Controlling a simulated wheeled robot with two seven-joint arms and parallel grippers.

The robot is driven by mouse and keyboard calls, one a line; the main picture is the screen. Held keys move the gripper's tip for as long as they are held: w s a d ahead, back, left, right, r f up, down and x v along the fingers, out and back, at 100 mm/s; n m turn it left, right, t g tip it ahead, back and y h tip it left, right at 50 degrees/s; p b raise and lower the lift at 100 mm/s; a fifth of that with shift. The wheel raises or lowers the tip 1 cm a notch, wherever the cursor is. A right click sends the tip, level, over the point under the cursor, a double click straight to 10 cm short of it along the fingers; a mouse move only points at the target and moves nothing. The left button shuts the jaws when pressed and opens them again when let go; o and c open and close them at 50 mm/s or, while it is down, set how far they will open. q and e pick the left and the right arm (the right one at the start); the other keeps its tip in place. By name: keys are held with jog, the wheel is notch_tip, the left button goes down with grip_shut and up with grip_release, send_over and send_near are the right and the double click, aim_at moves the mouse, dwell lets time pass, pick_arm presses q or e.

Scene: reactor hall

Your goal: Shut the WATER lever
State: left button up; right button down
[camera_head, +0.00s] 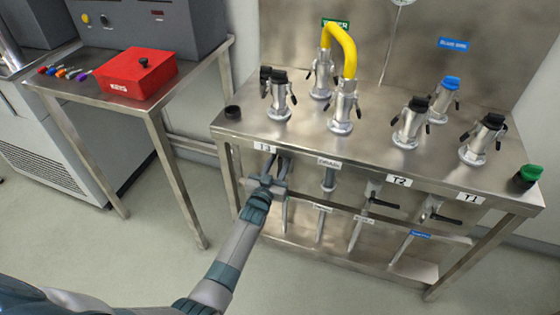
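A green sign (342,24), partly hidden by the yellow hose (346,48), stands at the back of the steel bench; its visible letters fit WATER. Under the bench top, valves with black levers show below T2 (384,204) and T1 (446,219). I cannot read which lever is marked WATER. My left gripper (276,164) is under the front edge near the T3 label, its fingers pointing up and seemingly apart. The fingers and my wrist hide part of the pipework there, so I cannot tell whether they touch a lever. My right gripper is not in view.
The bench top (380,155) overhangs the valves and carries several steel couplings. Its front legs and a lower shelf (350,252) bound the space below. A side table (95,95) with a red box (136,73) stands left. The floor between is clear.

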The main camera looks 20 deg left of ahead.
pick_arm(q)
jog(key=shift+w, duration=0.25)
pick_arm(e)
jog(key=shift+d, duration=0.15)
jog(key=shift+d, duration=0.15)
pick_arm(q)
grip_shut()
